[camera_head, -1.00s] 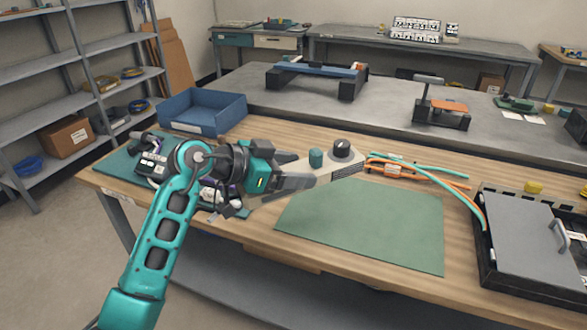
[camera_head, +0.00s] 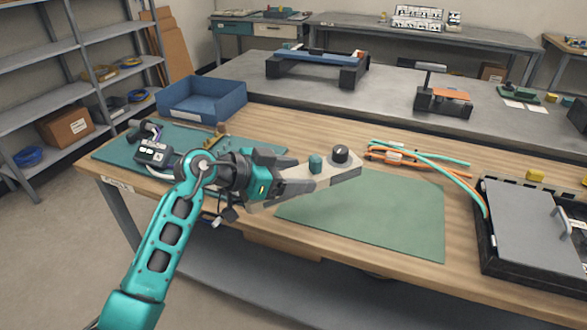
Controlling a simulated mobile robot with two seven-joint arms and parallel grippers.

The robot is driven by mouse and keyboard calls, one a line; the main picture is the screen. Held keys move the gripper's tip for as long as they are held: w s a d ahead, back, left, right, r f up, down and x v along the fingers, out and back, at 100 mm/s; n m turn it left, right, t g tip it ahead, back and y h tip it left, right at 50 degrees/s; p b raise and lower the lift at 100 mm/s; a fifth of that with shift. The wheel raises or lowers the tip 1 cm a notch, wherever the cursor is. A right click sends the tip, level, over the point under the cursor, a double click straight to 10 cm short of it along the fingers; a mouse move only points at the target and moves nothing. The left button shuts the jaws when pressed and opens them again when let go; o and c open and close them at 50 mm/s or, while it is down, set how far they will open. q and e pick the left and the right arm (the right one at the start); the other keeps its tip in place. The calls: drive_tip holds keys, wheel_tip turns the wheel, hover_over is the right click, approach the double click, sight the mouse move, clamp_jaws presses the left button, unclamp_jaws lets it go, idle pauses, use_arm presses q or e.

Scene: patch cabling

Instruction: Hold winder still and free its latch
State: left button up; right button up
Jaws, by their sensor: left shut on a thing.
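The winder, seemingly the pale grey flat body (camera_head: 342,171) with a teal knob (camera_head: 315,163) and a black knob (camera_head: 340,154) on top, is at the back left corner of the green mat (camera_head: 390,222). My left gripper (camera_head: 308,182) reaches over it from the left and is shut on it; the fingers hide part of its body. I cannot tell whether it rests on the table or is slightly raised. I cannot make out which part is the latch. My right gripper is out of view.
Orange and teal cables (camera_head: 410,156) lie behind the mat. A black box with a grey lid (camera_head: 530,230) stands at right. A blue bin (camera_head: 205,103) and a small dark device (camera_head: 155,152) are at left. The mat's middle is clear.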

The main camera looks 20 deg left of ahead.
use_arm(q)
drive_tip(key=shift+f+b, duration=1.9)
drive_tip(key=shift+f, duration=5.35)
drive_tip(key=shift+f, duration=0.25)
drive_tip(key=o, duration=1.6)
drive_tip(key=shift+c, duration=0.2)
drive_tip(key=shift+f, duration=0.1)
drive_tip(key=shift+s, duration=0.1)
drive_tip(key=v, duration=1.2)
